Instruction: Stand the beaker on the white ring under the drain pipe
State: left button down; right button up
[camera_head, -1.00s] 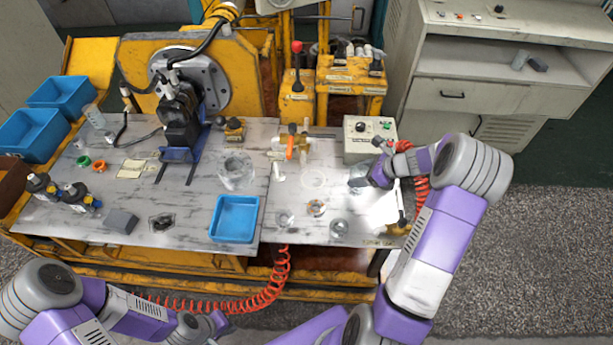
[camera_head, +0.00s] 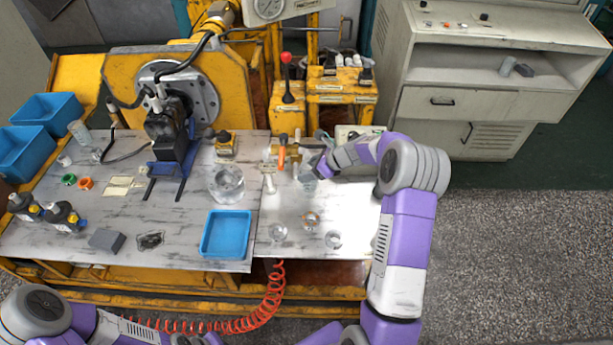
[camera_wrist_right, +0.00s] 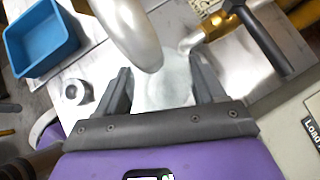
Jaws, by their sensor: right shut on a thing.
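The clear glass beaker (camera_head: 306,181) is between the fingers of my right gripper (camera_head: 318,170), at the back of the right-hand bench plate. In the right wrist view the gripper (camera_wrist_right: 165,88) is shut on the beaker (camera_wrist_right: 163,92), one finger on each side. The valve with the orange handle (camera_head: 282,152) stands just left of the beaker, with a pale pipe (camera_head: 269,182) below it. A large silver rounded pipe (camera_wrist_right: 130,38) passes close to the beaker in the wrist view. The white ring cannot be made out now. My left gripper is out of view.
A control box (camera_head: 357,137) stands behind my right arm.

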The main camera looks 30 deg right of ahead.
jog(key=shift+w+a, duration=0.25)
jog(key=shift+w, duration=0.1)
jog(key=f+b, duration=0.1)
jog(key=f, duration=0.1)
jog(key=f+b, duration=0.1)
jog(key=shift+w+a+f, duration=0.1)
jog(key=shift+w+f, duration=0.1)
jog(key=shift+f, duration=0.15)
jog(key=shift+r, duration=0.15)
jog(key=o, duration=0.6)
jog(key=shift+f, duration=0.25)
jog(key=o, duration=0.4)
jog(key=shift+r, duration=0.1)
